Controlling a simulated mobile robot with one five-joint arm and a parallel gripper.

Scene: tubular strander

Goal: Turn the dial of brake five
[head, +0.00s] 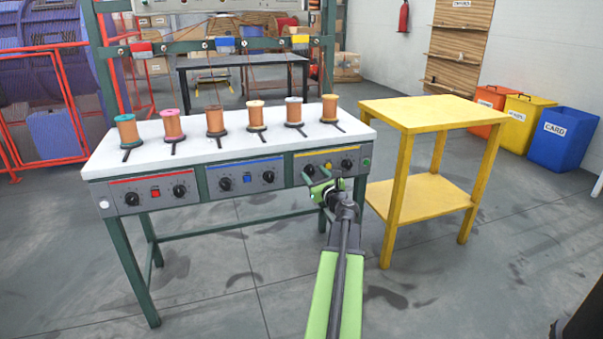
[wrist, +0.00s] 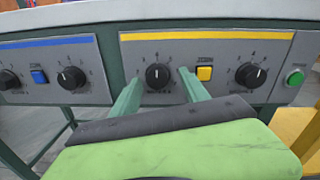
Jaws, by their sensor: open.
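The brake five dial is the black left-hand dial (wrist: 158,77) on the yellow-striped panel (wrist: 215,50). Its white pointer mark points up. It also shows in the head view (head: 309,169), just above my gripper. My gripper (wrist: 160,82) is open and empty. In the wrist view its two green fingertips stand left and right of this dial, with a gap on each side. I cannot tell how far the tips are from the panel. In the head view my gripper (head: 322,186) is in front of the yellow-striped panel.
A yellow button (wrist: 204,73) sits close right of the right fingertip, with another black dial (wrist: 250,76) and a green button (wrist: 295,77) beyond. The blue-striped panel (wrist: 50,52) is left. Several copper spools stand on the white tabletop (head: 190,150). A yellow table (head: 425,110) stands right.

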